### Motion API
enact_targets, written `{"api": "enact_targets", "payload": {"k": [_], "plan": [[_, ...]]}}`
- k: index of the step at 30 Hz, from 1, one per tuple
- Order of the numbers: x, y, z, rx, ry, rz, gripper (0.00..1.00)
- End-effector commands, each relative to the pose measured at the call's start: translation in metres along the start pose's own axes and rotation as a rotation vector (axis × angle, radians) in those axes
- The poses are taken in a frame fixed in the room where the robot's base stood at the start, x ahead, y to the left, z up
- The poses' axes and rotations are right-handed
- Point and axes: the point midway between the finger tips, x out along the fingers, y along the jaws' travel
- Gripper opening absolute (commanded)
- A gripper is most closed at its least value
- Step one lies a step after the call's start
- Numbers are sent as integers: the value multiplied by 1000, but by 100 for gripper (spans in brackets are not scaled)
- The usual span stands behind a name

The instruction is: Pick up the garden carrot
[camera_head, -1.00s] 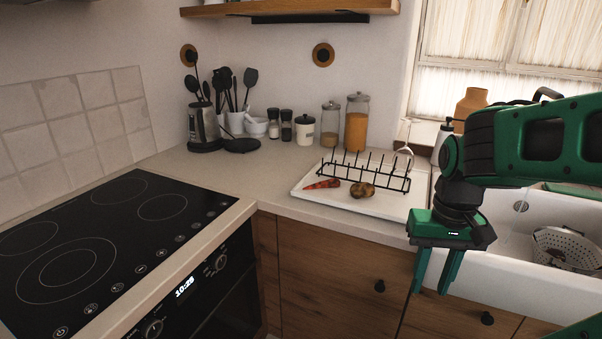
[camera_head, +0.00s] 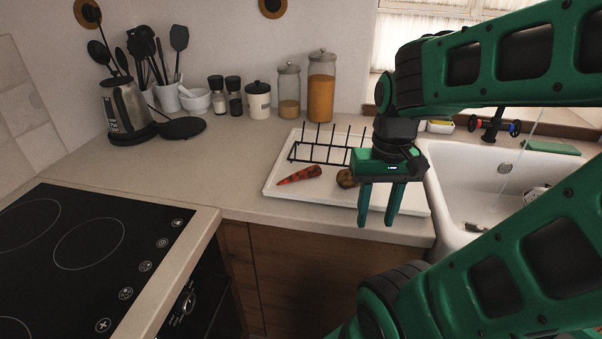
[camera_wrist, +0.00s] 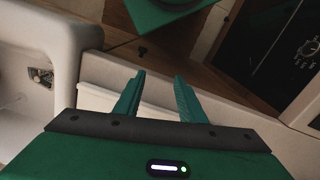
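The garden carrot (camera_head: 299,175) is reddish-orange with dark patches. It lies on the white draining tray (camera_head: 281,190), in front of the black dish rack, in the head view. My gripper (camera_head: 377,222) is to the right of the carrot, above the tray's front right part, pointing down. Its two green fingers are apart with nothing between them. They also show in the wrist view (camera_wrist: 157,98), where the carrot is not visible.
A round brownish vegetable (camera_head: 347,179) lies between the carrot and my gripper. The black wire rack (camera_head: 322,154) stands behind them. The sink (camera_head: 460,175) is at right, the black cooktop (camera_head: 75,245) at left. Jars and a kettle (camera_head: 124,106) line the wall.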

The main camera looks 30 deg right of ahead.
Motion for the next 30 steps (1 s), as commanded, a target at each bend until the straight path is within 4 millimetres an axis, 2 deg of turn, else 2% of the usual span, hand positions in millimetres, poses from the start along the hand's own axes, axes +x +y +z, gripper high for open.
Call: {"api": "enact_targets", "payload": {"k": [3,8,15,21,25,30], "plan": [[-8,4,6,25,13,-8,44],[-26,-8,-23,174,14,-5,44],[-67,-53,-89,580,17,-6,44],[-93,-95,-137,904,18,-9,44],[-103,-116,-158,1057,18,-10,44],[-109,-131,-171,1165,17,-11,44]]}}
